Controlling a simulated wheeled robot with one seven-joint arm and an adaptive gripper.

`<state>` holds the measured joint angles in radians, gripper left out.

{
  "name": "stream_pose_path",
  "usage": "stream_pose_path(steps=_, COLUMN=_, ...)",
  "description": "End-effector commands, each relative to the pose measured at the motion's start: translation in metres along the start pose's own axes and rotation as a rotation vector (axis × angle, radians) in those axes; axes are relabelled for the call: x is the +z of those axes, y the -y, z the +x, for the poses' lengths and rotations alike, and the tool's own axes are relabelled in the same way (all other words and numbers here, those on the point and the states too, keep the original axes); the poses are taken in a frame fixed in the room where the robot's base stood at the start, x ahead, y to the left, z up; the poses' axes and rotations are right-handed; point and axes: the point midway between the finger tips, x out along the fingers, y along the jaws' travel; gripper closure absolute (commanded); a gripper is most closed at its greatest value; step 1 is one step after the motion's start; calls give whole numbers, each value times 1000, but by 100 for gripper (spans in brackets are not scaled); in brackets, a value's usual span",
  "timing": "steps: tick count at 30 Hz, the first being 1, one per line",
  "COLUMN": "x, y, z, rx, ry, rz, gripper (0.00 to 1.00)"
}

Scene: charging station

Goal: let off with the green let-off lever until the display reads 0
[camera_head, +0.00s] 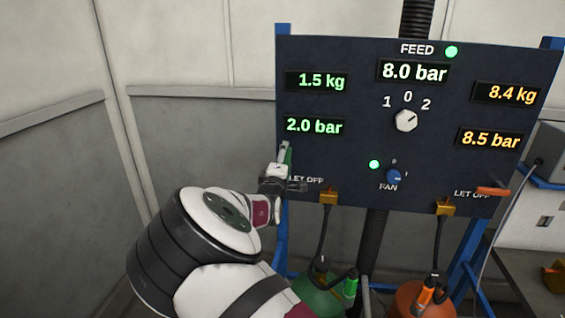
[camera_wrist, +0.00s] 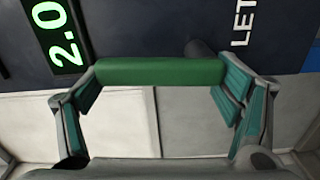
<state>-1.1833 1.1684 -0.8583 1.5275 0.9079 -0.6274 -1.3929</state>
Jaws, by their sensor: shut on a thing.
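The green let-off lever (camera_head: 289,154) is at the left edge of the dark panel, above the left LET OFF label, and looks upright. My gripper (camera_head: 281,172) is at the lever and partly hides it. In the wrist view the lever (camera_wrist: 160,71) is a green bar spanning between the fingers of my gripper (camera_wrist: 162,84), which is shut on it. The green displays at the left read 1.5 kg (camera_head: 317,82) and 2.0 bar (camera_head: 315,126). The lower one shows partly in the wrist view, as 2.0 (camera_wrist: 60,35).
The FEED display (camera_head: 413,72) reads 8.0 bar, with a white selector knob (camera_head: 405,121) below. Orange displays read 8.4 kg (camera_head: 507,94) and 8.5 bar (camera_head: 490,139). An orange lever (camera_head: 493,191) lies level at right.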

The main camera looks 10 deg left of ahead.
Motion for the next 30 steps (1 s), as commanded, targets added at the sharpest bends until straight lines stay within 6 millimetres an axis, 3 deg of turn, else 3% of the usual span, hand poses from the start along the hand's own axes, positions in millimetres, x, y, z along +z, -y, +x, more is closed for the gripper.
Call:
stream_pose_path(steps=23, x=2, y=1, z=0, rx=-1, ry=-2, rz=-101, gripper=66)
stream_pose_path(steps=24, x=2, y=1, z=0, rx=-1, ry=-1, rz=-101, gripper=7)
stream_pose_path(steps=25, x=2, y=1, z=0, rx=-1, ry=-1, rz=-100, gripper=0)
stream_pose_path(steps=30, x=2, y=1, z=0, rx=-1, ry=-1, rz=-97, gripper=0)
